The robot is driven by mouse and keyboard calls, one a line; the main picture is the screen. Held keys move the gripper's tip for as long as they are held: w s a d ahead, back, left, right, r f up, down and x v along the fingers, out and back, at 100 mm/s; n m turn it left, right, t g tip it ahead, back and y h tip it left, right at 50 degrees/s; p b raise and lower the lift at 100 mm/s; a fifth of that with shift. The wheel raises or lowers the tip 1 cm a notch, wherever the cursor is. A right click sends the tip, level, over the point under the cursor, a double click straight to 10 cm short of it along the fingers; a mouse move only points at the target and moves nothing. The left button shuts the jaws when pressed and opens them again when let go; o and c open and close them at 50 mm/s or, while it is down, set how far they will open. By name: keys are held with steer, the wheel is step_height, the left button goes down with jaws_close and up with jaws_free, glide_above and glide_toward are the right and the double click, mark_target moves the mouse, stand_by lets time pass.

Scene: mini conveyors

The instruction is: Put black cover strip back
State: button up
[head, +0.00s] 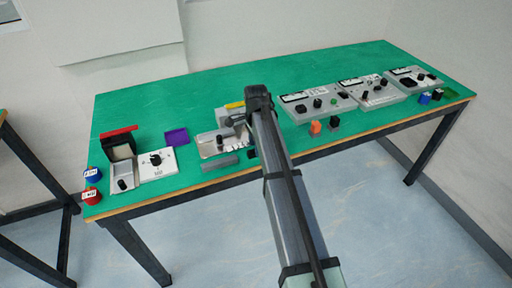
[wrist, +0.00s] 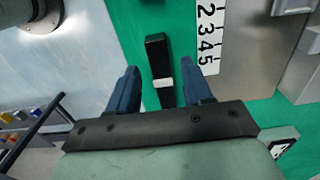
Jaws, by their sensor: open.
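A slim black strip with a white band across it (wrist: 157,62) lies on the green tabletop in the wrist view. It looks like the black cover strip. My gripper (wrist: 159,66) is open, with its two blue fingers on either side of the strip and space on both sides. The height of the fingers above it is hard to judge. In the head view a small dark piece (head: 251,153) by the table's front edge may be the same strip, partly hidden by my arm. My gripper is hidden there behind the arm.
A numbered white scale (wrist: 208,38) and a grey metal plate (wrist: 240,60) lie right of the strip in the wrist view. In the head view, a grey bar (head: 220,162), a purple tray (head: 177,136) and a white knob panel (head: 157,163) stand left; control panels (head: 318,104) stand right.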

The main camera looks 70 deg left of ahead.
step_height(320, 180, up, 10)
steer(key=r, duration=0.1)
steer(key=w+d+f+h, duration=0.1)
steer(key=w+d+f, duration=1.7)
steer(key=w+f, duration=0.3)
steer(key=w+d+f+g+h, duration=0.1)
steer(key=w+d+f, duration=0.2)
steer(key=d+f, duration=0.8)
steer(key=w+d+f+g, duration=0.1)
steer(key=w+d+f, duration=0.4)
steer(key=d, duration=1)
steer(key=s+d+f+g, duration=0.1)
steer(key=s+d+f, duration=0.25)
steer(key=d, duration=0.45)
steer(key=s+d+f+g, duration=0.1)
steer(key=s+d+f, duration=0.1)
steer(key=d+f, duration=0.35)
steer(key=s+d+f, duration=0.2)
steer(key=d+f, duration=0.1)
steer(key=d, duration=0.7)
steer(key=s+d+f+g+y, duration=0.1)
steer(key=s+d+f, duration=0.1)
steer(key=s+d, duration=0.6)
steer(key=s+d+f+g+y, duration=0.1)
steer(key=s+d+f, duration=0.1)
steer(key=s+d, duration=0.6)
steer(key=s, duration=0.3)
steer(key=shift+f+g, duration=0.25)
steer(key=shift+g, duration=0.15)
